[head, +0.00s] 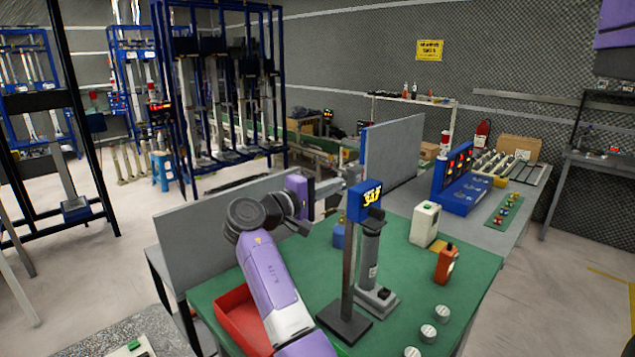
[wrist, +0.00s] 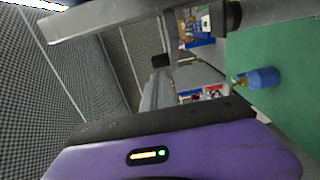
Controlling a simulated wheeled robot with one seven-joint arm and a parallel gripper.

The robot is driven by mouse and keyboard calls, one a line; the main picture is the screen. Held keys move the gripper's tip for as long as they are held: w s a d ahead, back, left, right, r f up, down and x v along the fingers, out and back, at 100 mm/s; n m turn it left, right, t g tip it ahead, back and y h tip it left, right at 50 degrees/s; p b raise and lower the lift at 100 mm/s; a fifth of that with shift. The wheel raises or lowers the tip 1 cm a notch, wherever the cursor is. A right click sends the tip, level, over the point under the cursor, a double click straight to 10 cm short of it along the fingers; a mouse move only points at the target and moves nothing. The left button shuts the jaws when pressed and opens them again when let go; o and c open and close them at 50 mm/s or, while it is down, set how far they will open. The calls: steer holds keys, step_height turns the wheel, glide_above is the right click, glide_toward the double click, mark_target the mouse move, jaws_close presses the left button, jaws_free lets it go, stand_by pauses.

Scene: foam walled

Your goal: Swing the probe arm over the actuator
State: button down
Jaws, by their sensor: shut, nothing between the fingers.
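My gripper (head: 340,184) is at the end of my purple arm, above the green bench mat (head: 405,312), and is shut with nothing held. Its fingertips are near the stand and partly hidden behind it. A grey upright cylinder on a flat base, likely the actuator (head: 369,262), stands on the mat. In front of it is a black post (head: 348,270) on a square foot, with a blue display on top. I cannot clearly make out the probe arm in the head view. A grey bar (wrist: 130,20) with a dark end, perhaps the probe arm, crosses the top of the wrist view.
Grey panels (head: 205,238) stand along the back.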

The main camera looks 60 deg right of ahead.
steer(key=shift+s+d, duration=0.15)
steer(key=shift+s, duration=0.15)
steer(key=shift+s+d+m+g+y+b, duration=0.25)
steer(key=shift+m+g+y+b, duration=0.25)
steer(key=shift+g, duration=0.4)
steer(key=shift+s+d+m, duration=0.15)
steer(key=shift+s+d, duration=0.15)
steer(key=shift+s, duration=0.3)
steer(key=shift+s+d+m, duration=0.15)
steer(key=shift+s+d, duration=0.1)
steer(key=shift+s, duration=0.35)
